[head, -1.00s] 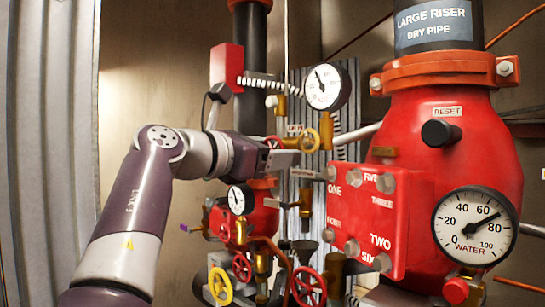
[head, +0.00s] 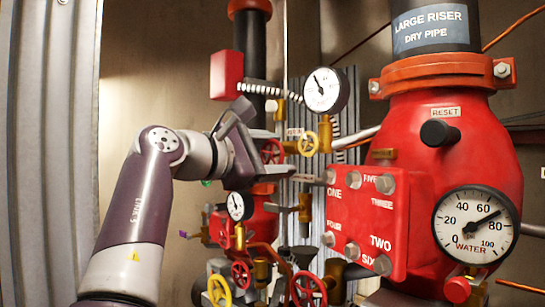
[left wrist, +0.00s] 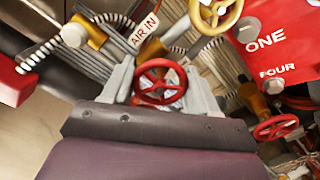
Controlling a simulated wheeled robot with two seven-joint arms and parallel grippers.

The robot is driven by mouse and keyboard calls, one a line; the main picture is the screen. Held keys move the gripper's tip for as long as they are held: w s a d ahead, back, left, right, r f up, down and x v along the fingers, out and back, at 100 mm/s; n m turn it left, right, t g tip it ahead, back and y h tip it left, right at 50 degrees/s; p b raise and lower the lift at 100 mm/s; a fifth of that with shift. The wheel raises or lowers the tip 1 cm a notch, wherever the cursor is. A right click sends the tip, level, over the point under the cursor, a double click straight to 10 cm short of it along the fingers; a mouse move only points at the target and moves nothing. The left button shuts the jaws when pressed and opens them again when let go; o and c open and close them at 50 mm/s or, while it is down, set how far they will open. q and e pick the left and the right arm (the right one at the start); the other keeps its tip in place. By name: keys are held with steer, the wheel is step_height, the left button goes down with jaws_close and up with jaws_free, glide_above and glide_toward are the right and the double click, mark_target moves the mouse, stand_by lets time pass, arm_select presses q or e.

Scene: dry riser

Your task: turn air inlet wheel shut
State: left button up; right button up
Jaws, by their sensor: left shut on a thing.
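A small red handwheel (head: 272,151) is on the pipework left of the big red riser body, near the AIR IN label (left wrist: 145,30). In the left wrist view the red wheel (left wrist: 160,82) sits between my two grey fingers. My left gripper (head: 264,158) is shut on this wheel, one finger above it and one below in the head view. The wheel's far side and stem are partly hidden. A yellow handwheel (head: 307,143) is just right of it and apart from my fingers. My right gripper is not in view.
A small air gauge (head: 325,91) is above right, and another small gauge (head: 240,206) is below. A red numbered plate (head: 370,222) and the large WATER gauge (head: 476,227) stand right. Several more wheels crowd below. The wall at left is clear.

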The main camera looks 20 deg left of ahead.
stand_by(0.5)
arm_select(q)
steer(key=o, duration=1.1)
steer(key=shift+w, duration=0.1)
steer(key=shift+c, duration=0.2)
steer(key=shift+s+a+f, duration=0.1)
steer(key=shift+s+a, duration=0.1)
steer(key=shift+s, duration=0.15)
steer(key=b+v, duration=0.3)
steer(key=v, duration=0.9)
